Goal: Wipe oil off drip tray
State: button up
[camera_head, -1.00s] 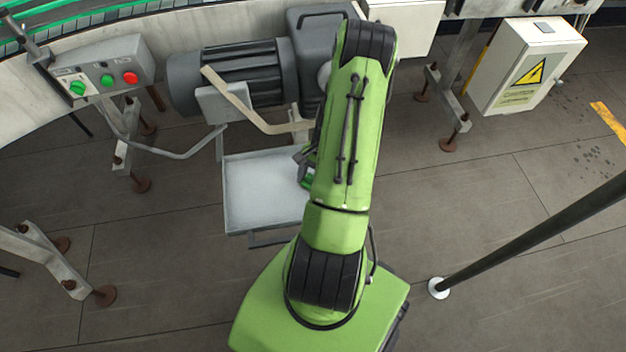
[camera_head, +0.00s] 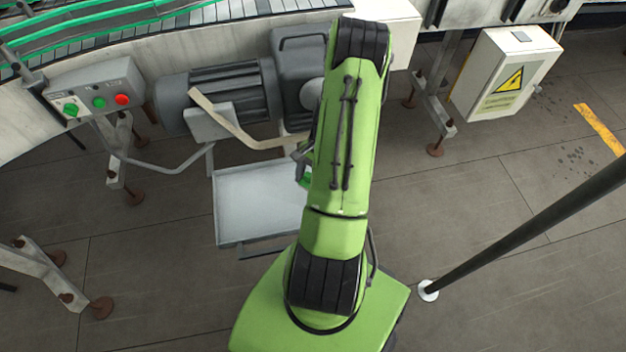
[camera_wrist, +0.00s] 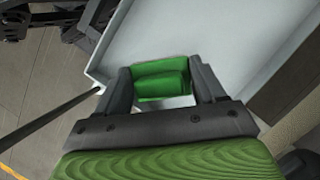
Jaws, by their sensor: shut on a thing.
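The drip tray (camera_head: 255,203) is a shallow, pale grey metal tray below the motor. Its visible surface looks clean, with no dark oil showing. My arm hides its right part in the head view. In the wrist view the tray (camera_wrist: 195,35) fills the space beyond my fingers. My gripper (camera_wrist: 162,82) is shut on a green folded cloth (camera_wrist: 160,78), held between the two dark fingers over the tray. I cannot tell whether the cloth touches the tray. In the head view only a bit of the green cloth (camera_head: 304,179) shows beside my arm.
A grey motor (camera_head: 222,92) with a beige bar stands behind the tray. A control box (camera_head: 97,92) with coloured buttons is at the left. A white warning cabinet (camera_head: 507,75) is at the upper right. A dark pole (camera_head: 520,240) stands at the right.

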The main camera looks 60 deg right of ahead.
jog(key=shift+r+p, duration=0.6)
jog(key=shift+r, duration=0.4)
